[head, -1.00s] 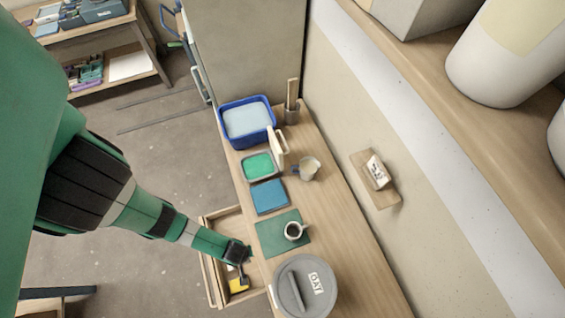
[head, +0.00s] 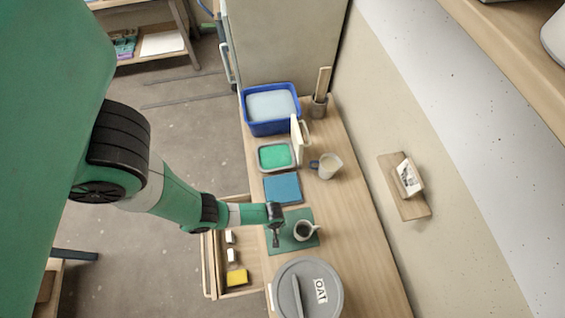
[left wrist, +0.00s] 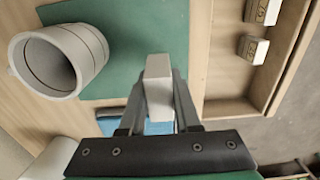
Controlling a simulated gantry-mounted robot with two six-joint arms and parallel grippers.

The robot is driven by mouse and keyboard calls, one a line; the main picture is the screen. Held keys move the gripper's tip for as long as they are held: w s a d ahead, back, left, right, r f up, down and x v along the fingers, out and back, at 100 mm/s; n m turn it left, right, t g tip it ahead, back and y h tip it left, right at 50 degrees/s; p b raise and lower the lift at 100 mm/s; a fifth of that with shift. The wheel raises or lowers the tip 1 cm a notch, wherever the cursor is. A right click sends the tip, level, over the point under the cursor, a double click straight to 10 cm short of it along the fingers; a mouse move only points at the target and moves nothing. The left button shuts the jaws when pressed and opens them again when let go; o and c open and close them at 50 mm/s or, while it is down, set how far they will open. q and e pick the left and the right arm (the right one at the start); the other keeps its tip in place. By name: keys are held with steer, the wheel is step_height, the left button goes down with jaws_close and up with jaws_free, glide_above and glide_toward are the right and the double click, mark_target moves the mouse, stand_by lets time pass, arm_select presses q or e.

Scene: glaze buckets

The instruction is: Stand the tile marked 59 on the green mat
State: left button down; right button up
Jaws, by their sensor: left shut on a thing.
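My left gripper (head: 276,240) is over the left part of the green mat (head: 302,215). In the left wrist view it is shut on a small pale tile (left wrist: 158,85), which sticks out between the fingers above the mat (left wrist: 125,25). The number on this tile does not show, and I cannot tell whether the tile touches the mat. A pale cup (head: 303,231) stands on the mat to the right of the gripper; it also shows in the left wrist view (left wrist: 90,48). My right gripper is not in view.
The open drawer (head: 208,265) holds two pale tiles (head: 230,237) (head: 231,255) with marks hard to read, and a yellow block (head: 236,277). A grey lidded OAT bucket (head: 300,290) stands in front of the mat, a blue tile or pad (head: 283,188) behind it.

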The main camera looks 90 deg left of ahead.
arm_select(q)
steer(key=shift+w, duration=0.1)
steer(key=f+b, duration=0.2)
steer(key=f, duration=0.1)
steer(key=f+b, duration=0.1)
steer(key=b, duration=0.1)
steer(key=shift+w+a+f, duration=0.2)
steer(key=shift+w+a, duration=0.05)
steer(key=shift+a, duration=0.05)
steer(key=shift+r, duration=0.2)
steer(key=shift+f, duration=0.15)
steer(key=c, duration=0.6)
jaws_free()
step_height(320, 180, up, 13)
steer(key=p, duration=1.2)
steer(key=shift+f, duration=0.3)
